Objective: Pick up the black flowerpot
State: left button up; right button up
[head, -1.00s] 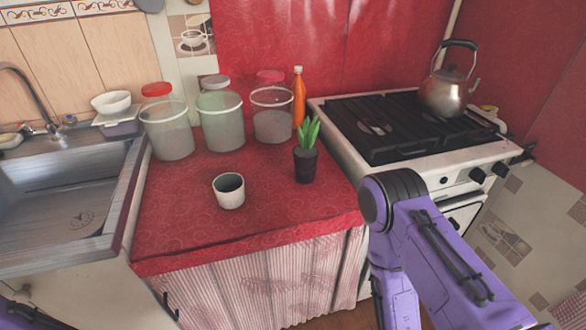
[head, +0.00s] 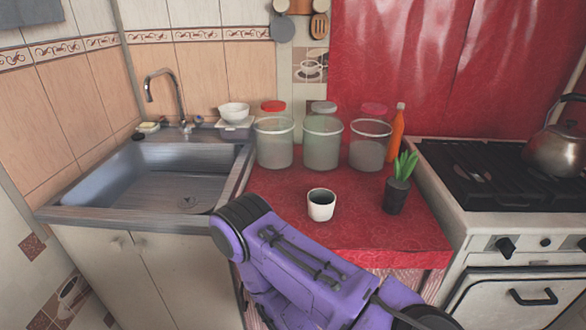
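The black flowerpot (head: 396,197) with a green plant (head: 403,166) stands upright on the red oilcloth counter (head: 278,187), near its right side by the stove. Nothing holds it. A purple arm link of mine crosses the lower middle of the head view, in front of the counter and left of the pot. Neither gripper shows, so I cannot tell whether they are open or shut.
A white cup (head: 321,205) stands left of the pot. The sink (head: 160,180) is at left. The stove (head: 500,215) with a kettle (head: 556,150) is at right.

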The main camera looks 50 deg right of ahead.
aim_at(397, 187)
jog(key=u, duration=1.05)
jog(key=k, duration=2.05)
jog(key=z, duration=2.4)
jog(key=i, duration=0.25)
jog(key=z, duration=0.2)
